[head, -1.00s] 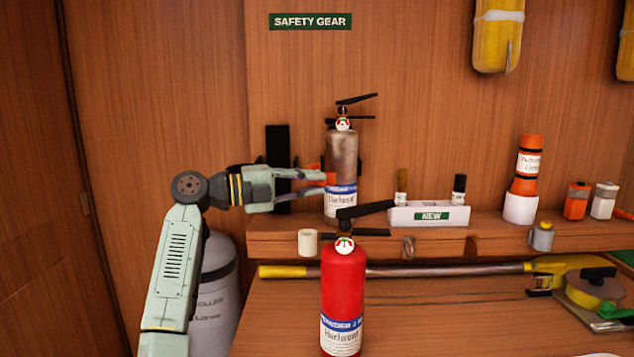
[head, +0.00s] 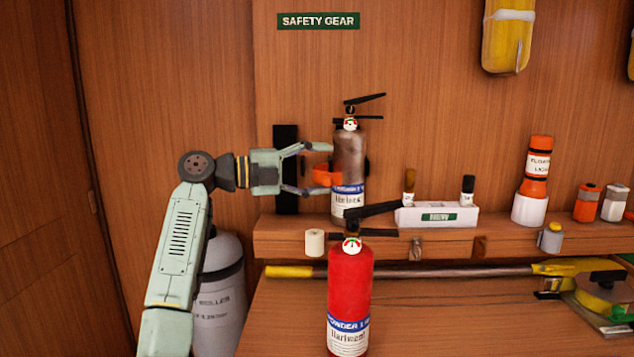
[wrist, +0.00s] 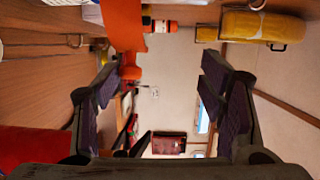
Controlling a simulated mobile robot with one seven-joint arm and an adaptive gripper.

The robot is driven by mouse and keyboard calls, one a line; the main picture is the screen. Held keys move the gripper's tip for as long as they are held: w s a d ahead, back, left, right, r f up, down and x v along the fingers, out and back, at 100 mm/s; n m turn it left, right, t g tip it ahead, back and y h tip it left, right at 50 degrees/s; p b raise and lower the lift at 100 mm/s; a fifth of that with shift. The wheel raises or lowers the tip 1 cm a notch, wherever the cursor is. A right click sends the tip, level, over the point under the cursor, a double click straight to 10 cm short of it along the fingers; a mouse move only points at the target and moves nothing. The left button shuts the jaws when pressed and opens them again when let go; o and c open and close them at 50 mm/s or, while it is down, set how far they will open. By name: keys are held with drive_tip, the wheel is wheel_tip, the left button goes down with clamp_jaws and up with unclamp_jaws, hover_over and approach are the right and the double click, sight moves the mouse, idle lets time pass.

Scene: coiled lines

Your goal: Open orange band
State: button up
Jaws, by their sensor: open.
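The orange band (head: 322,177) shows in the head view at the left side of the worn grey fire extinguisher (head: 349,158), in front of a black wall bracket (head: 285,150). Whether the band is fastened cannot be told. My gripper (head: 324,169) is open and empty, with one finger above the band and one below it, pointing right toward the extinguisher. In the wrist view my gripper (wrist: 163,85) is spread wide. An orange strip (wrist: 122,24), probably the band, lies at the top, beyond the left finger. Contact between fingers and band cannot be made out.
A red extinguisher (head: 349,290) stands in front, below the shelf (head: 285,240). A white roll (head: 314,242) and a white box (head: 437,217) with two small bottles are near the shelf. A grey cylinder (head: 218,295) stands behind my arm.

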drive_tip(key=o, duration=0.9)
wheel_tip(320, 180, up, 6)
drive_tip(key=shift+w+r, duration=0.15)
drive_tip(key=shift+r, duration=0.5)
wheel_tip(320, 180, down, 3)
drive_tip(key=shift+f+g, duration=0.1)
drive_tip(key=shift+g, duration=0.3)
drive_tip(key=shift+c, duration=0.5)
drive_tip(key=shift+a+p, duration=0.35)
drive_tip(key=shift+p, duration=0.25)
drive_tip(key=shift+c, duration=0.4)
drive_tip(key=shift+a+p, duration=0.35)
drive_tip(key=shift+a, duration=0.35)
drive_tip(key=shift+s+a+r+p, duration=0.3)
drive_tip(key=shift+s+a+p, duration=0.05)
drive_tip(key=shift+s+a, duration=0.3)
drive_tip(key=c, duration=0.8)
drive_tip(key=shift+y, duration=0.3)
drive_tip(key=shift+s+a+f+p, duration=0.1)
drive_tip(key=shift+a+f+p, duration=0.1)
drive_tip(key=shift+a, duration=1.25)
drive_tip(key=shift+w+a+f+p, duration=0.1)
drive_tip(key=shift+a+f+p, duration=0.15)
drive_tip(key=shift+a, duration=1.25)
drive_tip(key=shift+s+a+f+p, duration=0.1)
drive_tip(key=shift+a+f+p, duration=0.1)
drive_tip(key=shift+a, duration=1.25)
